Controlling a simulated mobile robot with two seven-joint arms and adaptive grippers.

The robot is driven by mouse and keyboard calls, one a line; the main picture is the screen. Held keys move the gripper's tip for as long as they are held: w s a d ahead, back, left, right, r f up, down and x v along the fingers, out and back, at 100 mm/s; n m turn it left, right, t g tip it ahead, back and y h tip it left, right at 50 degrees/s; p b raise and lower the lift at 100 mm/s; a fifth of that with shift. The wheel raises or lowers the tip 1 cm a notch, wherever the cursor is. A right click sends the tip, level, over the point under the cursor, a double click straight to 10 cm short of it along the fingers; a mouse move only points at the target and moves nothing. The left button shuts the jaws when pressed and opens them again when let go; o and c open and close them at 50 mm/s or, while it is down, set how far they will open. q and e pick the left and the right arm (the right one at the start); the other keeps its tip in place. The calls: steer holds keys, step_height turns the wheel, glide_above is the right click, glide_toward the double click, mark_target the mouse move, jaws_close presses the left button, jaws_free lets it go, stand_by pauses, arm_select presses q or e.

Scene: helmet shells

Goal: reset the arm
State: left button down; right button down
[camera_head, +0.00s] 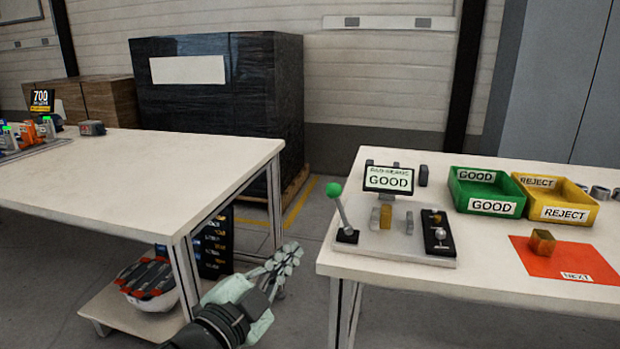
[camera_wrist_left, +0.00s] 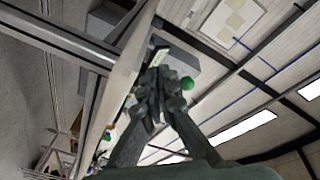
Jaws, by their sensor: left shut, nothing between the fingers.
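My left gripper (camera_head: 284,260) shows in the head view at the lower middle. It is in the gap between the two tables, in front of the left table's near right leg, and touches nothing that I can see. In the left wrist view its fingers (camera_wrist_left: 158,80) are together with nothing between them. Part of my left arm shows below it in the head view. My right gripper is not in view.
The left table (camera_head: 150,185) and the right table (camera_head: 370,270) flank the gripper. The right one bears a lever fixture (camera_head: 345,220), a GOOD screen (camera_head: 388,179), a green bin (camera_head: 490,207), a yellow bin (camera_head: 560,214) and an orange mat (camera_head: 545,265) with a brown block (camera_head: 541,242).

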arm_select(q)
steer(key=s+a+f+n+g+y, duration=0.1)
steer(key=a+f+n+g+y, duration=0.15)
steer(key=a+f, duration=0.4)
steer(key=s+a+f+n+g+y, duration=0.1)
steer(key=s+a+f+n+y, duration=0.15)
steer(key=f, duration=0.65)
steer(key=s+a+f+n+g+y, duration=0.1)
steer(key=a+f+n+g+y, duration=0.15)
steer(key=a+f+n, duration=0.4)
steer(key=s+a+f+n+g+y, duration=0.1)
steer(key=s+a+f+g, duration=0.2)
steer(key=s+f, duration=0.5)
steer(key=s+a+f+n+g+y, duration=0.1)
steer(key=s+a+f+g, duration=0.3)
steer(key=s+f, duration=0.5)
steer(key=shift+s+a+f+n+y, duration=0.2)
steer(key=shift+s+a+n+y, duration=0.15)
steer(key=shift+s+a+y, duration=0.6)
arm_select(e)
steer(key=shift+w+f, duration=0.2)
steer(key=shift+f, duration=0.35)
arm_select(q)
steer(key=shift+s+d+h, duration=0.2)
steer(key=shift+h, duration=0.2)
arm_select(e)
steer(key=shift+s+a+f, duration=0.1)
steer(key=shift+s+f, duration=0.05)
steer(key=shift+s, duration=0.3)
